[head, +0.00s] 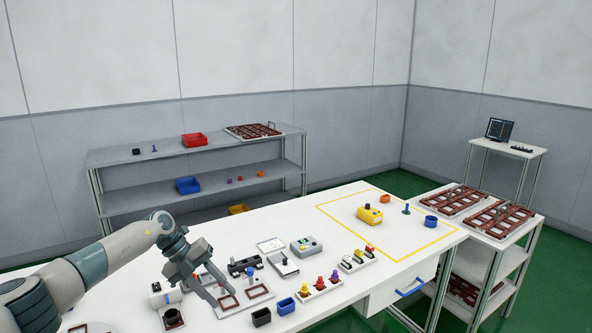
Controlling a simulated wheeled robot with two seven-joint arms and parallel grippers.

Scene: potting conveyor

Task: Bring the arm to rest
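My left arm comes in from the lower left, and its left gripper (222,297) points down and to the right over the white table (330,250). Its two fingers look apart, with nothing seen between them. The fingertips are close to flat brown-red frames (259,292) on the table; I cannot tell whether they touch. My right gripper is not in view.
Near the gripper are a black bin (261,317), a blue bin (286,306), a grey control box (306,246) and a rack of coloured pieces (320,289). Grey shelves (120,157) stand behind.

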